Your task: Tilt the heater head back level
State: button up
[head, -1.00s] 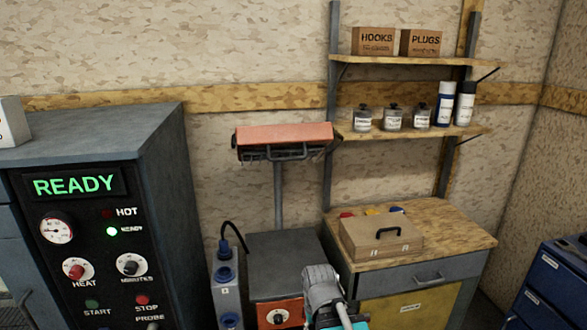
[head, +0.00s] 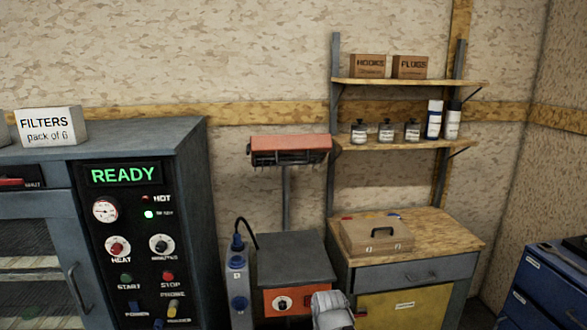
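The heater head (head: 290,142) is a red-orange hood with a dark grille and a bar handle along its front lower side. It sits on a thin grey post (head: 287,195) above a grey box base with an orange front panel (head: 300,300) and a knob. Its red top and dark grille both face me; the exact tilt is hard to judge from here. A grey part of my arm shows at the bottom edge, well below and apart from the head. My gripper's fingers are not in view.
A dark cabinet reading READY (head: 125,175) stands left. A grey socket post with a cable (head: 238,280) stands beside the heater base. Right are a wooden-topped bench (head: 450,225) with a case (head: 376,236), wall shelves (head: 410,82) and a blue drawer unit (head: 545,275).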

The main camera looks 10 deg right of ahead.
aim_at(292, 149)
jog(key=u, duration=0.1)
jog(key=i, duration=0.85)
jog(key=z, duration=0.1)
